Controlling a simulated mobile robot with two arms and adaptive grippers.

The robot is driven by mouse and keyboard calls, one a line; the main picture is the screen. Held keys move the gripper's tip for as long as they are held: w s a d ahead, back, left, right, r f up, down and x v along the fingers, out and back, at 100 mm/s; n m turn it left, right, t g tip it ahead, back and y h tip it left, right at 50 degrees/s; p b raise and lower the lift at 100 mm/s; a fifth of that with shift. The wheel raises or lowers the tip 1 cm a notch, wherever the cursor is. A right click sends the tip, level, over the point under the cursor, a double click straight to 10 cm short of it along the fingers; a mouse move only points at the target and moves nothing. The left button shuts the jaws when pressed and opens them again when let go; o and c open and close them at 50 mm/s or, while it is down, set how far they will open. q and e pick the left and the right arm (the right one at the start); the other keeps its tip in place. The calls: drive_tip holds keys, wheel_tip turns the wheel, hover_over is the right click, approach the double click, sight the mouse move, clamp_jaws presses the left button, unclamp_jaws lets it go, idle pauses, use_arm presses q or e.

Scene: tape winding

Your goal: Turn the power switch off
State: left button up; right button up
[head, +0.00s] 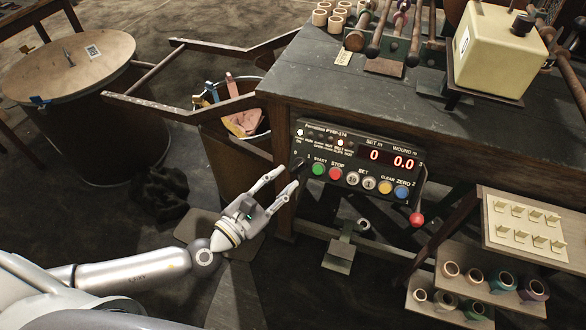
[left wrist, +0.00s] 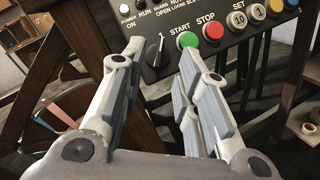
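The control panel (head: 355,165) is a dark box on the front of the workbench. The power switch (left wrist: 155,51) is a black rotary knob at the panel's left end, left of the green START button (left wrist: 187,40). Its pale line points up toward the "1" mark in the left wrist view. In the head view the knob (head: 296,164) is small and dark. My left gripper (head: 286,179) is open and empty just in front of it. In the left wrist view its fingertips (left wrist: 160,51) lie either side of the knob; contact cannot be told. My right gripper is out of view.
The red STOP button (head: 336,173) and other buttons sit right of START. The red displays (head: 388,158) are lit. A red-knobbed lever (head: 417,219) hangs at the panel's right end. A wooden frame (head: 185,105) and a bin (head: 240,115) stand left of the bench.

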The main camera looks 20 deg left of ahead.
sight(298, 166)
use_arm(q)
drive_tip(key=shift+x, duration=2.45)
clamp_jaws()
